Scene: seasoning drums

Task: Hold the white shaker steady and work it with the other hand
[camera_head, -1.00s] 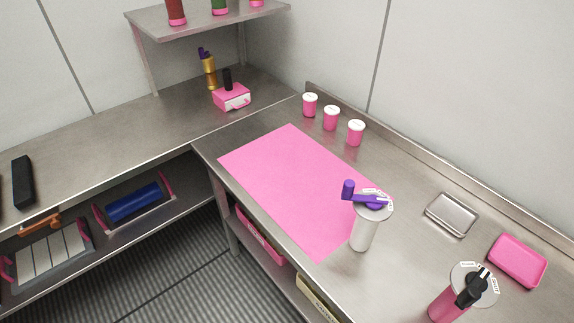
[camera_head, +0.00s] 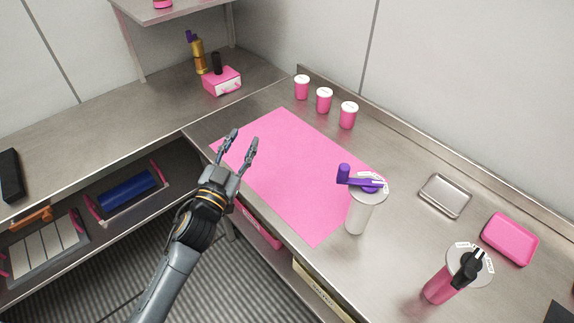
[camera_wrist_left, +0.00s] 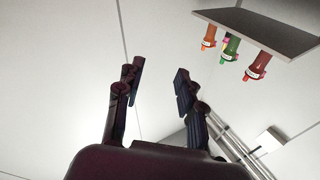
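The white shaker (camera_head: 359,217) stands upright at the right edge of the pink mat (camera_head: 290,165). It has a grey disc top and a purple crank handle (camera_head: 361,180) pointing left. My left gripper (camera_head: 243,138) is open and empty, above the left part of the mat, to the left of the shaker and apart from it. In the left wrist view its two fingers (camera_wrist_left: 153,82) are spread with nothing between them. My right gripper is not in view.
A pink shaker with a black crank (camera_head: 441,287) stands at the front right. A metal tray (camera_head: 445,196) and a pink tray (camera_head: 510,239) lie behind it. Pink cups with white lids (camera_head: 324,101) line the back. A pink box (camera_head: 222,82) sits in the corner.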

